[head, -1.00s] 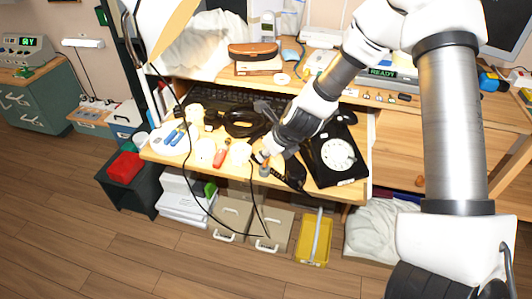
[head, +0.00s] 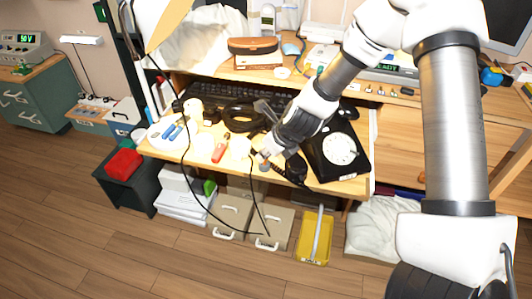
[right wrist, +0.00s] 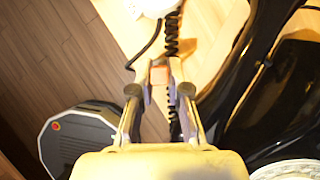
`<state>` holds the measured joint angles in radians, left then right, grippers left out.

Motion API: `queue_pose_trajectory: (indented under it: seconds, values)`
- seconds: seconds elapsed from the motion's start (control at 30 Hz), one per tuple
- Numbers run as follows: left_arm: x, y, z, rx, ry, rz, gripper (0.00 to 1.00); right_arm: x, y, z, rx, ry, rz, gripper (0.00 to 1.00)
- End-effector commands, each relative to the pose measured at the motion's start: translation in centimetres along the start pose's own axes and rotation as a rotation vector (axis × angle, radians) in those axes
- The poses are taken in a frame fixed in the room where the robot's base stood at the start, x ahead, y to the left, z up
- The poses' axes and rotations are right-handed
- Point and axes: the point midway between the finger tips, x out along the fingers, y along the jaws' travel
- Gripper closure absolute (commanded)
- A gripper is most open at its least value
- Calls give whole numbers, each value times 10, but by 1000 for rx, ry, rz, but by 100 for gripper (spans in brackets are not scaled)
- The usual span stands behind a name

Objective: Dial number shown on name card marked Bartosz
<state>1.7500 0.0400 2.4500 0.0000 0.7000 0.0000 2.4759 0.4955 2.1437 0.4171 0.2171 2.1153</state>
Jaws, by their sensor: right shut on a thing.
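A black dial phone with a white dial (head: 340,149) sits at the right of the desk top. My right gripper (head: 266,155) is at the desk's front edge, left of the phone, beside a dark rounded part (head: 295,168) that may be the handset. In the right wrist view my right gripper (right wrist: 160,78) has its fingers close around a small orange-brown thing (right wrist: 158,75); what it is I cannot tell. The phone's white dial (right wrist: 288,171) shows at the lower right corner there. No card with a readable name shows. My left gripper is not in view.
A black coiled cord (right wrist: 172,45) runs beside the fingertips. A keyboard (head: 222,98), a red-handled tool (head: 220,149) and pale round things lie left of my gripper. A yellow tray (head: 300,250) and grey boxes stand on the floor below. Open floor lies at the front left.

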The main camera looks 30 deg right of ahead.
Motion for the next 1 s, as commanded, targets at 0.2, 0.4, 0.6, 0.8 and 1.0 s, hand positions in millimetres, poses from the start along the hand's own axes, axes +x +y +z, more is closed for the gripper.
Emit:
queue_pose_trajectory:
  seconds: [0.2, 0.4, 0.6, 0.8, 1.0]
  values:
    - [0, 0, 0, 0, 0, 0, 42, 0, 0, 0, 0, 0, 0, 100]
    - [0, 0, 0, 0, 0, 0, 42, 0, 0, 0, 0, 0, 0, 55]
    - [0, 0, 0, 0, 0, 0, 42, 0, 0, 0, 0, 0, 0, 55]
    - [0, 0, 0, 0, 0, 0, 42, -14, -1, 1, 3, -4, -3, 55]
    - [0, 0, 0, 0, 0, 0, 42, -43, -1, 2, 6, -7, -2, 55]
